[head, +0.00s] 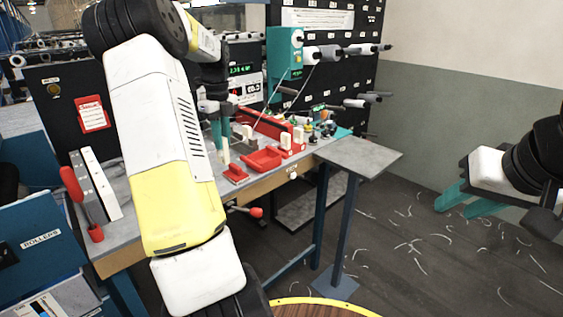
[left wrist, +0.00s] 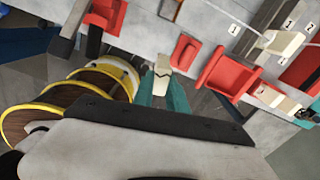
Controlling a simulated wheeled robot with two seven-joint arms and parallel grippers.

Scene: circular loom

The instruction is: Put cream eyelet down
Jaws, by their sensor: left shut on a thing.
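My left gripper (head: 221,146) hangs over the workbench, shut on a cream eyelet (head: 225,157). In the left wrist view the cream eyelet (left wrist: 162,64) sticks out beyond the teal fingertips of the left gripper (left wrist: 164,84). In that view a small red block (left wrist: 185,52) lies just right of the held eyelet, with a red tray (left wrist: 224,74) further right. The red block (head: 236,174) and the red tray (head: 262,158) also show in the head view near the bench's front edge. My right gripper (head: 456,205) is open and empty over the floor at the right.
Other cream pieces (head: 286,141) stand right of the tray by a red rack (head: 264,124). A teal machine (head: 284,52) stands behind. A grey side table (head: 358,157) adjoins the bench. A red-handled tool (head: 71,184) is at left. Thread scraps litter the floor (head: 420,245).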

